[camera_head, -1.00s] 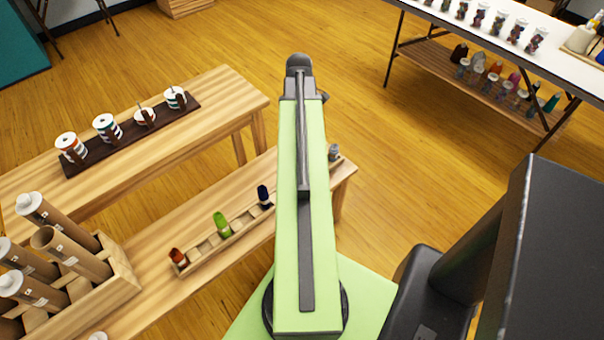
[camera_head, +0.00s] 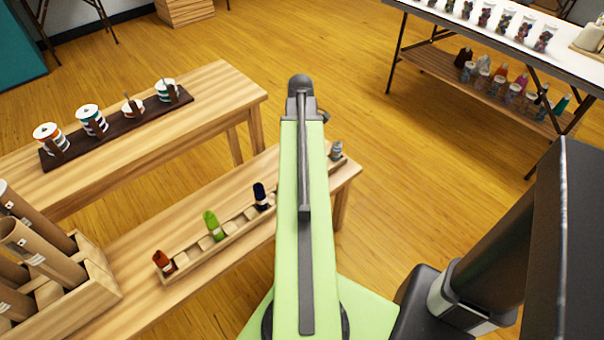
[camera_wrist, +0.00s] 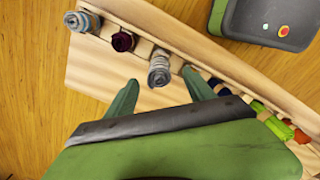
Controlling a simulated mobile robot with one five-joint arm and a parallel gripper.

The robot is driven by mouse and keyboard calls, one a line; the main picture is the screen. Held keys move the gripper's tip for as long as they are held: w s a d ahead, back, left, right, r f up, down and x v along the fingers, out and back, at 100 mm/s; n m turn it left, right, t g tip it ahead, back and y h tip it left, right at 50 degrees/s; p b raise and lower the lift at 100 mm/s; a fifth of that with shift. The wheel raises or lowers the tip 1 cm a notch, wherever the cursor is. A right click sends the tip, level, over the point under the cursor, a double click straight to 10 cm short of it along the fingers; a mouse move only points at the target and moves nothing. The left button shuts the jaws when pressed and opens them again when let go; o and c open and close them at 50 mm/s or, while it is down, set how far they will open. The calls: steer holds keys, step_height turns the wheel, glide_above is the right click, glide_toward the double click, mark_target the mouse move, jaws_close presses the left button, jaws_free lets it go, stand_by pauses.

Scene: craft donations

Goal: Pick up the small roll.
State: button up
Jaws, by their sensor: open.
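Several small rolls stand in a slotted wooden rack (camera_head: 190,262) on the near bench. The head view shows an orange-red roll (camera_head: 164,262), a green roll (camera_head: 213,225), a navy roll (camera_head: 261,196) and a grey roll (camera_head: 336,150) at the far end; my arm hides the rack's middle. In the wrist view, a grey-white roll (camera_wrist: 159,70) stands between and just beyond the fingertips of my open, empty gripper (camera_wrist: 160,80). A dark maroon roll (camera_wrist: 122,41) and a blue-grey striped roll (camera_wrist: 82,22) are to its left, a navy roll (camera_wrist: 219,87) to its right.
A wooden bin of tall tubes (camera_head: 105,290) stands at the bench's left end. Thread spools (camera_head: 92,121) sit on a dark board on the other bench (camera_head: 225,95). A white table (camera_head: 570,60) with jars is at the back right. The floor between is clear.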

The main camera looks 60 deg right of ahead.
step_height(320, 180, down, 5)
steer(key=b, duration=0.5)
jaws_close()
steer(key=shift+s, duration=0.1)
